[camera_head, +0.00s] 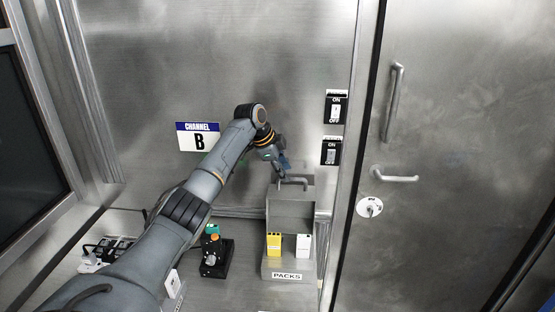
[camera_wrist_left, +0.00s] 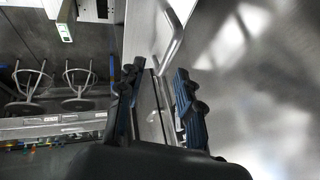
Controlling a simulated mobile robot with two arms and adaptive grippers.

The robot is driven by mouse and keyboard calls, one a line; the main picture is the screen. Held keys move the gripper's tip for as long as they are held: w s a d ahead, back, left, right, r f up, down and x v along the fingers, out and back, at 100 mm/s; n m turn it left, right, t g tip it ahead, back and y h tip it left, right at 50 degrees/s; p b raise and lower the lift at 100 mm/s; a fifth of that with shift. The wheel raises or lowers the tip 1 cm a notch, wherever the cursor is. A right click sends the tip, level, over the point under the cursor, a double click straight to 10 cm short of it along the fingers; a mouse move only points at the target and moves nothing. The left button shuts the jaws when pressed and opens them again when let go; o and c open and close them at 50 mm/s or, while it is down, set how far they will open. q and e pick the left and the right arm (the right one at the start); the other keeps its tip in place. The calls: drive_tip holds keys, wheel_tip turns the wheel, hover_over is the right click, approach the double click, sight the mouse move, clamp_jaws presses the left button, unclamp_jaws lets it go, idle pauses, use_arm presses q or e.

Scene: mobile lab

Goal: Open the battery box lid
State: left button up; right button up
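The grey metal battery box (camera_head: 289,269), labelled PACKS, stands on the bench near the wall. Its lid (camera_head: 290,210) is raised, standing up at the back of the box, with a bar handle (camera_head: 293,183) near its top edge. A yellow pack (camera_head: 274,244) and a white pack (camera_head: 303,245) show at the box's opening. My left gripper (camera_head: 284,167) is just above the raised lid, close to the handle; I cannot tell whether it touches it. In the left wrist view, its dark fingers (camera_wrist_left: 156,105) are apart with nothing clearly held between them. My right gripper is not in view.
A black device with an orange knob (camera_head: 211,251) stands left of the box. Two ON/OFF switches (camera_head: 333,130) are on the wall to the right, beside a metal door with handles (camera_head: 394,177).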

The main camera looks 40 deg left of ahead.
use_arm(q)
drive_tip(key=v, duration=0.6)
drive_tip(key=shift+s, duration=0.1)
idle(0.4)
